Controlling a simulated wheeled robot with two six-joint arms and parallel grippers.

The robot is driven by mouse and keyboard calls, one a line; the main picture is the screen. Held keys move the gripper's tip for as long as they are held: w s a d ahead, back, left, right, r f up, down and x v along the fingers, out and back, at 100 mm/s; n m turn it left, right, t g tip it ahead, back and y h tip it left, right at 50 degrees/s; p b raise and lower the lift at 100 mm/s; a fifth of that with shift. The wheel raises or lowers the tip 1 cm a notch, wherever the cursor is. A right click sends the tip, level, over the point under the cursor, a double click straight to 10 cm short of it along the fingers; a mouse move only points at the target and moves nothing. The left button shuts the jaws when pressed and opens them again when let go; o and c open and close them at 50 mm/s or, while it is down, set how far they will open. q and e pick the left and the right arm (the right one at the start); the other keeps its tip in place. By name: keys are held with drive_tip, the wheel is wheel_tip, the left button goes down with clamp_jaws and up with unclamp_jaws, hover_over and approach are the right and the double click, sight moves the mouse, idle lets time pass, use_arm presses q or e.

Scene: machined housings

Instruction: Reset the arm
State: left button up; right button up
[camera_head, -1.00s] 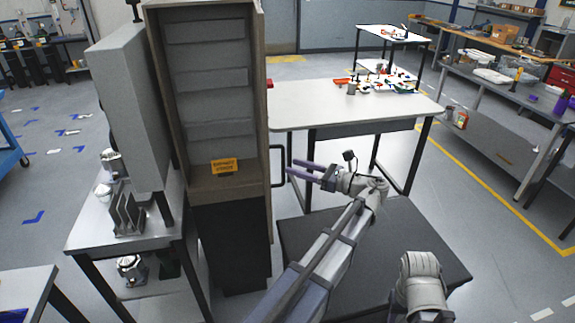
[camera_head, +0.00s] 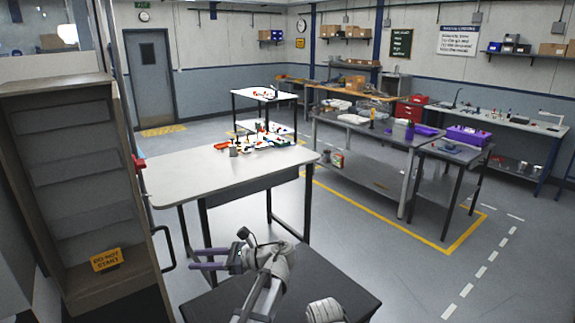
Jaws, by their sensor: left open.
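My left gripper (camera_head: 196,259) is in the lower left of the head view, its two purple fingers pointing left. The fingers are apart, with nothing visible between them. The fingertips are just right of the dark handle (camera_head: 174,250) on the side of a tall open-fronted cabinet (camera_head: 82,180), with a small gap in the picture. My left arm's pale wrist (camera_head: 272,262) is behind the fingers, over a dark flat top. A rounded pale part of my other arm shows at the bottom edge. My right gripper is not in view.
A yellow sign (camera_head: 107,259) sits inside the cabinet. A white-topped table (camera_head: 215,180) stands beyond the gripper, with small coloured parts at its far end. Grey workbenches (camera_head: 375,130) line the right. The floor at the lower right is clear.

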use_arm(q)
drive_tip(key=s+d+f+n+h+b, duration=0.1)
drive_tip(key=s+d+f+n+h, duration=0.35)
drive_tip(key=f, duration=0.35)
drive_tip(key=s+d+f+n+h, duration=0.3)
drive_tip(key=s+d+f+h, duration=0.15)
drive_tip(key=d+f, duration=0.2)
drive_tip(key=s+d+f+n+h, duration=0.5)
drive_tip(key=s+d, duration=0.3)
drive_tip(key=d, duration=0.3)
drive_tip(key=shift+s+f+h, duration=0.4)
drive_tip(key=shift+f+h, duration=0.05)
drive_tip(key=shift+h, duration=0.15)
